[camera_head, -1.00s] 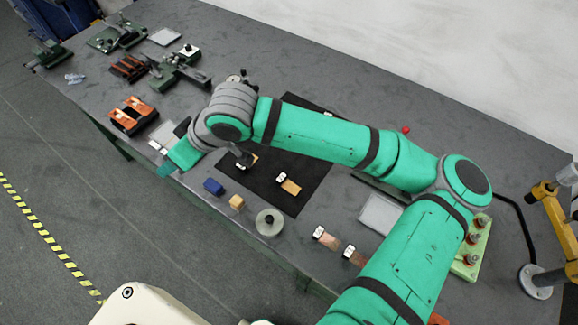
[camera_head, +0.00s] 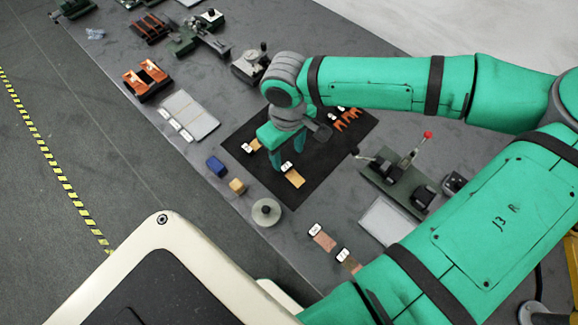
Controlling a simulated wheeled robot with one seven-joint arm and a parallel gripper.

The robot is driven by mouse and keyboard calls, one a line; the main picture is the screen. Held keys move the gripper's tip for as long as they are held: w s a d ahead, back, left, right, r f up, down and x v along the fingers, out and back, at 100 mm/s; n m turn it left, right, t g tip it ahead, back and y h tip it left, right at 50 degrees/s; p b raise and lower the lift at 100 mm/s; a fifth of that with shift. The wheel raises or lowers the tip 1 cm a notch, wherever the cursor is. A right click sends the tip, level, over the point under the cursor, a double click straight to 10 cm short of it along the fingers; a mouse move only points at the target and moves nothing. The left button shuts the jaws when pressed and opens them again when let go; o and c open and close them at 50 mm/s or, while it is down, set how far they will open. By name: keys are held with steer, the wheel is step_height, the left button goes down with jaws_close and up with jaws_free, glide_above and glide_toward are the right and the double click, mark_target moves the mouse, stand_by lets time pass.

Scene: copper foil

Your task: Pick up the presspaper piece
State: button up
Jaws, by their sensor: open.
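Two tan strips with white-labelled blocks lie on the black mat (camera_head: 335,150). I take them for presspaper, but cannot tell which one is meant. One tan strip (camera_head: 295,180) lies just below my gripper in the picture; the other tan strip (camera_head: 254,145) lies to its left. My gripper (camera_head: 287,160) is open and points down over the mat between the two strips. I see nothing held between its green fingers. Whether a fingertip touches the mat or a strip cannot be told.
A blue block (camera_head: 216,166), a yellow block (camera_head: 237,186) and a grey roll (camera_head: 266,211) stand along the front edge. Copper pieces (camera_head: 325,240) lie near my arm. Copper-coloured forked parts (camera_head: 346,119) lie at the mat's far side. A lever tool (camera_head: 400,175) stands right of the mat.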

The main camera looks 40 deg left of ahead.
mark_target(288, 168)
steer(key=shift+w+f, duration=0.1)
steer(key=shift+f, duration=0.8)
steer(key=shift+s+d+f, duration=0.1)
steer(key=shift+s+f, duration=0.05)
steer(key=shift+f, duration=0.95)
steer(key=shift+s+d+f, duration=0.1)
steer(key=shift+s+f, duration=0.05)
steer(key=shift+f, duration=0.95)
steer(key=shift+a, duration=0.1)
steer(key=c, duration=1.1)
